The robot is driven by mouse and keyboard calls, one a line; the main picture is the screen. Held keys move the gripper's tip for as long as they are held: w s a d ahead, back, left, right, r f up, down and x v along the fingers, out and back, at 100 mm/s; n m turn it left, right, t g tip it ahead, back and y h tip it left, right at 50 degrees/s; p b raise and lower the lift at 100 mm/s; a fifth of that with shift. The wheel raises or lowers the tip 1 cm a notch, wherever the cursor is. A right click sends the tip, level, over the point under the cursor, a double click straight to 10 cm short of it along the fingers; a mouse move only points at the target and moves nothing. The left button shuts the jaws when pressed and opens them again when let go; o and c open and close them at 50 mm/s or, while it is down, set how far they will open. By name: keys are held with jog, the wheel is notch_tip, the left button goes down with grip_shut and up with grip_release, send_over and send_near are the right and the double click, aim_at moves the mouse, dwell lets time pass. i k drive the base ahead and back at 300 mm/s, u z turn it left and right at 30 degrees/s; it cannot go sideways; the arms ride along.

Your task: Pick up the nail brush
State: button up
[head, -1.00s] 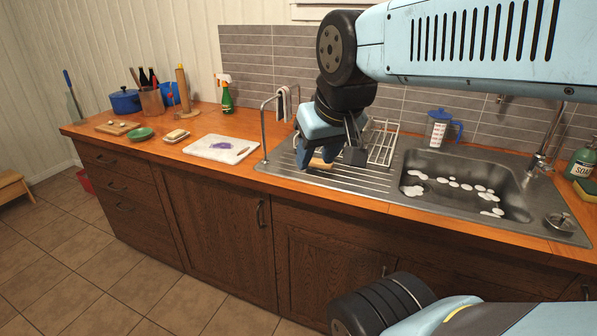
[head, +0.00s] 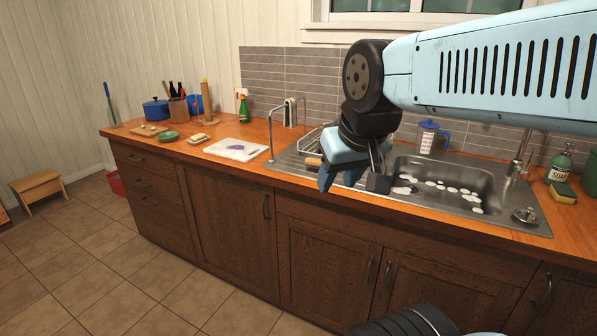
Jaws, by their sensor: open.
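A small light-brown wooden block, which looks like the nail brush (head: 313,162), lies on the steel draining board (head: 283,164) left of the sink. Its bristles cannot be made out, and my gripper partly covers it. My gripper (head: 352,181) is open, fingers pointing down, with nothing seen between them. It shows just right of the block and in front of it, over the counter's front edge. I see no contact with the block, and the exact gap in depth is unclear.
A wire dish rack (head: 318,143) stands behind the block, and a metal rail (head: 271,135) rises at its left. The sink (head: 440,183) holds suds. A white cutting board (head: 238,150) lies further left.

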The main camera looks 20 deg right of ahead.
aim_at(315, 162)
jog(key=z, duration=0.2)
jog(key=i, duration=0.9)
jog(key=u, duration=0.1)
